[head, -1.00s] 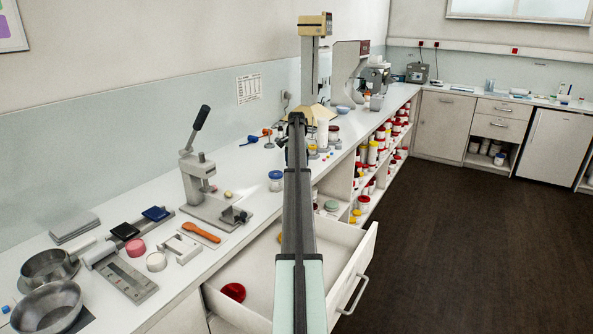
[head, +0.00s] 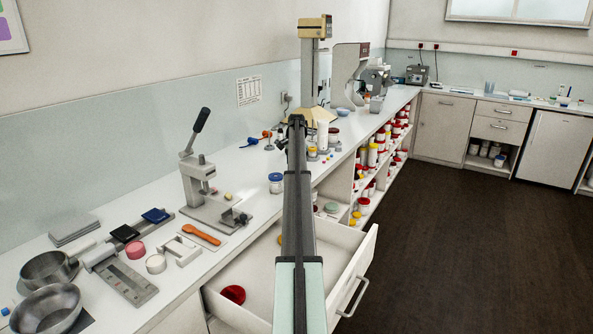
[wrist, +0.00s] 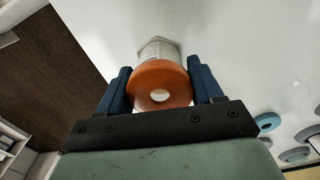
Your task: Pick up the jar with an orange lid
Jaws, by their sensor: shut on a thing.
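In the wrist view, the jar with an orange lid (wrist: 160,87) sits between the two blue fingers of my gripper (wrist: 163,88). The gripper is shut on it. The lid faces the camera and has a pale spot in its middle. Part of the jar's pale body (wrist: 158,49) shows beyond the lid, against a white surface (wrist: 225,50). I cannot tell whether the jar touches that surface. In the head view, my arm stretches away along the counter and hides the gripper and the jar.
An open drawer (head: 357,262) with a red lid (head: 233,294) inside lies beneath my arm. A blue-lidded jar (head: 276,183) and a lever press (head: 196,175) stand left of the arm. Shelves with several jars (head: 372,156) are to the right. The dark floor (head: 460,240) is clear.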

